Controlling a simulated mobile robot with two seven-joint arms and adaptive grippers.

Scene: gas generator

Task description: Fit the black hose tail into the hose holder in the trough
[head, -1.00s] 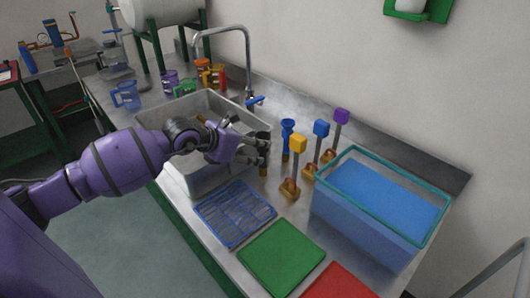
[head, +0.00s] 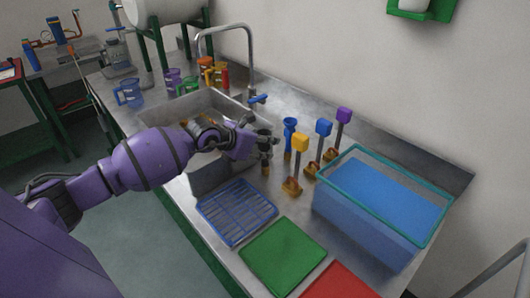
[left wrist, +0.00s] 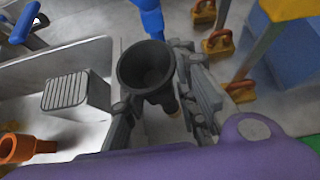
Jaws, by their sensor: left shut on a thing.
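My left gripper (head: 268,150) is shut on a black, cup-shaped piece with a wide open mouth. In the left wrist view this black piece (left wrist: 148,66) stands nearly upright between the fingers (left wrist: 155,105), its mouth facing the camera. A brown lower end (head: 265,170) shows below the fingers, near the bench. I cannot tell whether it touches the bench, or whether this piece is the hose tail. A clear trough (head: 335,205) with a teal rim and blue water stands at the right. I cannot make out a hose holder in it. My right gripper is not in view.
A blue funnel-shaped piece (head: 290,124) and yellow (head: 300,143), blue (head: 323,127) and purple (head: 344,115) topped stands are right of the gripper. The sink (head: 205,180) is left. A blue rack (head: 237,210) and green mat (head: 284,258) lie in front.

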